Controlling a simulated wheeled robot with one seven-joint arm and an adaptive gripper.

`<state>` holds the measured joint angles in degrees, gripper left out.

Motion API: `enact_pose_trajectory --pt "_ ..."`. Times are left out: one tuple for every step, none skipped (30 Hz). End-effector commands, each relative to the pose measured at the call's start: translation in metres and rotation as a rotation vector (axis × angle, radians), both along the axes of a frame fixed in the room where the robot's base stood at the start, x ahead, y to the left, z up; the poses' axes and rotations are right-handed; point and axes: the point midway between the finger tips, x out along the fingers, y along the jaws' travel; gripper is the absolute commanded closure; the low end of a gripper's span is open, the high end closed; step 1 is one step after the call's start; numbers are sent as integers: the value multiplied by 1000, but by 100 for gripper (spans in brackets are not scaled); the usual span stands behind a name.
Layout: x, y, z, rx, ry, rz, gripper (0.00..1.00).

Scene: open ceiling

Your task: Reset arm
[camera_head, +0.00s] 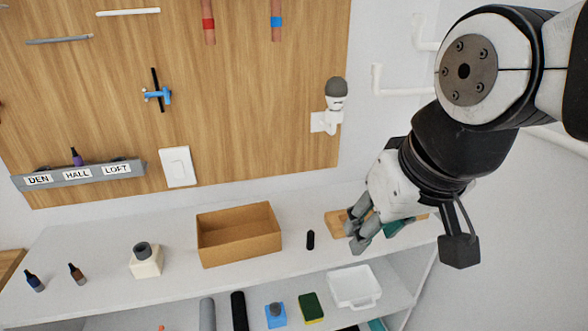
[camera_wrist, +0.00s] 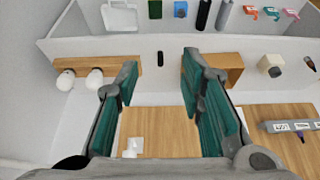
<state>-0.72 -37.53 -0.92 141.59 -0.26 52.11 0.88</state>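My gripper (camera_head: 362,232) is at the right in the head view, above the right part of the white shelf top. In the wrist view its two green-padded fingers are spread apart, and my gripper (camera_wrist: 160,62) is open with nothing held between them. A small black cylinder (camera_head: 310,240) stands on the shelf to the left of my gripper. It shows beyond the fingertips in the wrist view (camera_wrist: 160,58). My gripper partly hides a wooden board (camera_head: 335,222) in the head view.
An open cardboard box (camera_head: 240,252), a white block with a grey knob (camera_head: 146,265) and two small bottles stand on the shelf top. A sponge (camera_head: 311,308) and a white tray (camera_head: 353,288) are on the lower shelf. A wooden wall panel (camera_head: 240,110) stands behind.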

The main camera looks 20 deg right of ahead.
Motion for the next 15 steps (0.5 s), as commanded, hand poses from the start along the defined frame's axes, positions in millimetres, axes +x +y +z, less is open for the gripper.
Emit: enact_pose_trajectory --pt "-9 0 0 -6 -14 4 64" --pt "-12 0 -1 -10 -18 7 64" --pt "-16 0 -2 -14 -23 9 64" --pt "-19 0 -2 -16 -26 10 64" --pt "-20 -1 -2 -18 -28 12 64" --pt "-22 -1 -3 -19 -30 12 64" --pt "-22 -1 -3 -19 -31 13 64" --pt "-23 -1 -3 -21 -31 14 64" --pt "-23 -1 -3 -21 -31 14 64" --pt "-23 -1 -3 -21 -31 14 64" --pt "-23 -1 -3 -20 -30 14 64" --pt "-22 -1 -3 -20 -30 14 64" --pt "-22 -1 -3 -20 -30 14 64" --pt "-22 -1 -3 -20 -30 14 64" --pt "-22 -1 -3 -20 -31 14 64"
